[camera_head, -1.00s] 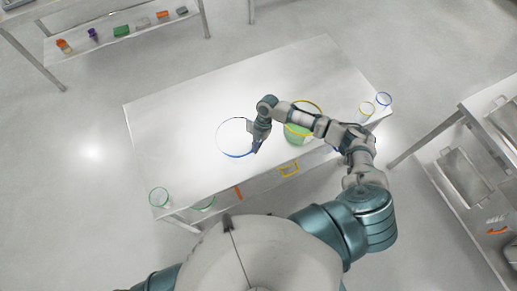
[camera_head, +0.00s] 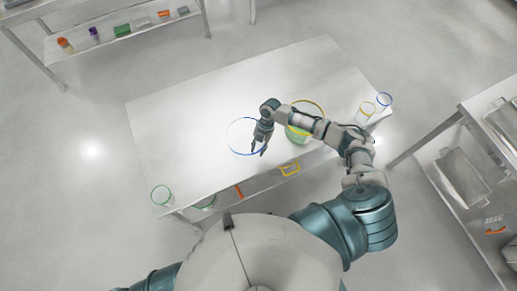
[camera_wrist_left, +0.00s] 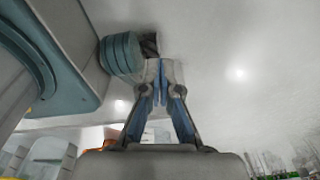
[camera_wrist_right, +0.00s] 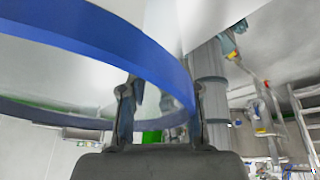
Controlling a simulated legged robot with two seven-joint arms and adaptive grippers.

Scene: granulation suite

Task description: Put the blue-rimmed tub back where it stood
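The large clear tub with a blue rim (camera_head: 229,146) is over the middle of the white table (camera_head: 185,110); I cannot tell whether its base touches the top. My right gripper (camera_head: 259,151) is at its right near edge. In the right wrist view the blue rim (camera_wrist_right: 100,32) fills the upper left. The right fingers (camera_wrist_right: 162,112) are spread apart, one inside the rim's circle and one at its outer edge. My left gripper is outside the head view; in its wrist view its fingertips (camera_wrist_left: 161,88) are together with nothing seen between them.
A yellow-rimmed tub with green contents (camera_head: 293,133) stands right of the blue-rimmed tub, partly under my right arm. Small yellow-rimmed (camera_head: 365,112) and blue-rimmed (camera_head: 384,101) containers stand at the right end. A green-rimmed container (camera_head: 161,195) stands at the near left corner. The left tabletop is clear.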

